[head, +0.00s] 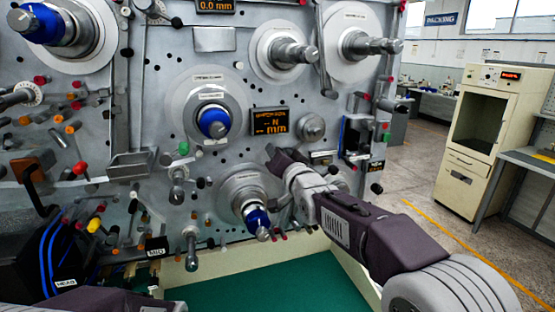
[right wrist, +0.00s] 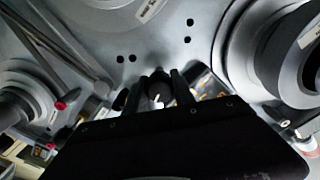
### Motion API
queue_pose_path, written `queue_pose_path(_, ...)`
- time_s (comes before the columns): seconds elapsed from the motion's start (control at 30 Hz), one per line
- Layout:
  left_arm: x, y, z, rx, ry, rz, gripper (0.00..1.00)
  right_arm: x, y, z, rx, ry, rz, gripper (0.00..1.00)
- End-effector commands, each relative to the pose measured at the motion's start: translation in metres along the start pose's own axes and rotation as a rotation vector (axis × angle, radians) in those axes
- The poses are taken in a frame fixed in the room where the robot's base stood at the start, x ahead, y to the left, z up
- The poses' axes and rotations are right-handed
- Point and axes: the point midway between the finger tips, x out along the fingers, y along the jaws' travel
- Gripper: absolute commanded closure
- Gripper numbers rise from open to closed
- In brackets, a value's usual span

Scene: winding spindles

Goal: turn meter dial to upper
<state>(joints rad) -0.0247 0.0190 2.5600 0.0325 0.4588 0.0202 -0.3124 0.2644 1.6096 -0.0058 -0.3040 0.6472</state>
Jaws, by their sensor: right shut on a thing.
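My right arm comes in from the lower right in the head view. Its dark gripper (head: 275,155) is at the machine panel, just below the meter's orange-lit display (head: 268,121). In the right wrist view the two black fingers of my right gripper (right wrist: 158,84) are closed around a small dark dial with a pale end (right wrist: 158,98), which appears to be the meter dial. The gripper hides the dial in the head view, and its pointer position cannot be read. Part of my left arm shows at the bottom left edge; its gripper is out of view.
Blue-capped spindles (head: 213,122) and (head: 257,222) stick out left of and below my right gripper. A silver round knob (head: 312,127) is right of the display. Several pegs crowd the panel's left side. A green surface (head: 275,285) lies below; open floor is at right.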

Motion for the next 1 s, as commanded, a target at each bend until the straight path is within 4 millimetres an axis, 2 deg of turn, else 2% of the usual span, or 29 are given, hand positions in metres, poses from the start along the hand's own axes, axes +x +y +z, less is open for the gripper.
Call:
queue_pose_path(0.3,0.0056,-0.0001,0.0006,0.000,0.000,0.000,0.64,0.0001,0.0022,0.0024,0.074,-0.005,0.004,1.00)
queue_pose_path(0.73,0.0057,-0.0001,0.0006,0.000,0.000,0.000,0.64,0.0001,0.0022,0.0024,0.082,-0.006,0.005,1.00)
queue_pose_path(0.77,0.0057,-0.0001,0.0006,0.000,0.000,0.000,0.64,0.0001,0.0022,0.0024,0.082,-0.006,0.005,0.67)
queue_pose_path(0.83,0.0056,-0.0001,0.0006,0.000,0.000,0.000,0.64,0.0001,0.0020,0.0022,0.081,-0.005,0.005,0.48)
queue_pose_path(1.0,0.0056,-0.0001,0.0006,0.000,0.000,0.000,0.64,0.0001,0.0013,0.0013,0.081,-0.003,0.003,0.48)
